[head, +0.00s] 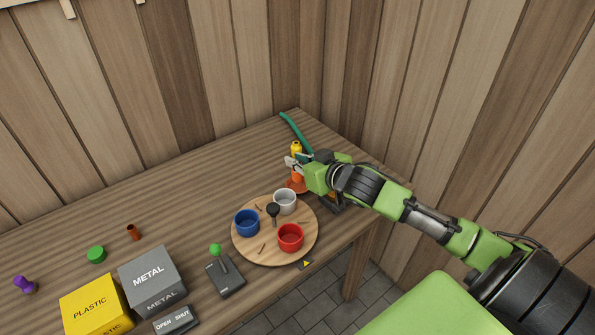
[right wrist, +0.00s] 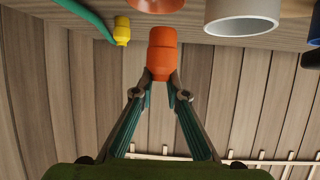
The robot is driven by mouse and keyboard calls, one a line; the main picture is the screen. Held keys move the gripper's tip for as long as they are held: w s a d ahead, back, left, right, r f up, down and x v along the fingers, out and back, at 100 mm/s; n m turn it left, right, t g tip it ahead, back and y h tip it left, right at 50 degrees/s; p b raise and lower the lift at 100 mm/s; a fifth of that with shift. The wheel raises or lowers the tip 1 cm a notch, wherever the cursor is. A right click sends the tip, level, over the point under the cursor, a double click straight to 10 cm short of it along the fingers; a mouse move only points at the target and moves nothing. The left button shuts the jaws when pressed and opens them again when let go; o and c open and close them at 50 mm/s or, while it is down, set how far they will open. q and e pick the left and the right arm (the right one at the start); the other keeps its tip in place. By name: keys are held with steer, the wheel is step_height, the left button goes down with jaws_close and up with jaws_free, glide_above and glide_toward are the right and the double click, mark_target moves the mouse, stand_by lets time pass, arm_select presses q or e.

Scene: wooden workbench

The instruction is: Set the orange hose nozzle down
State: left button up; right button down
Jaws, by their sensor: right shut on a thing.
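The orange hose nozzle (right wrist: 162,55) is between the fingertips of my right gripper (right wrist: 160,84) in the right wrist view. In the head view the nozzle (head: 298,177) is partly hidden by my right gripper (head: 292,164), above the far right part of the bench. The gripper is shut on it. A wider orange round piece (head: 297,187) shows just below; in the right wrist view a gap separates its edge (right wrist: 155,5) from the nozzle. A teal hose (head: 294,127) with a yellow end (head: 296,147) lies behind the gripper. My left gripper is not in view.
A round wooden board (head: 262,256) holds white (head: 285,203), blue (head: 246,224) and red (head: 290,239) cups, close in front of the gripper. A lever box (head: 226,279), METAL box (head: 152,278) and PLASTIC box (head: 90,303) stand left. The bench's back middle (head: 205,180) is clear.

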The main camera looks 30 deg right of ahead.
steer(key=shift+w+d+f, duration=0.3)
steer(key=shift+w+f, duration=0.1)
steer(key=shift+f, duration=0.25)
steer(key=shift+w+d+f, duration=0.3)
steer(key=shift+w+f, duration=0.1)
steer(key=shift+f, duration=0.2)
step_height(320, 180, down, 3)
steer(key=shift+r, duration=0.1)
steer(key=c, duration=2)
jaws_free()
steer(key=shift+s, duration=0.1)
steer(key=v, duration=1.2)
steer(key=shift+p, duration=0.3)
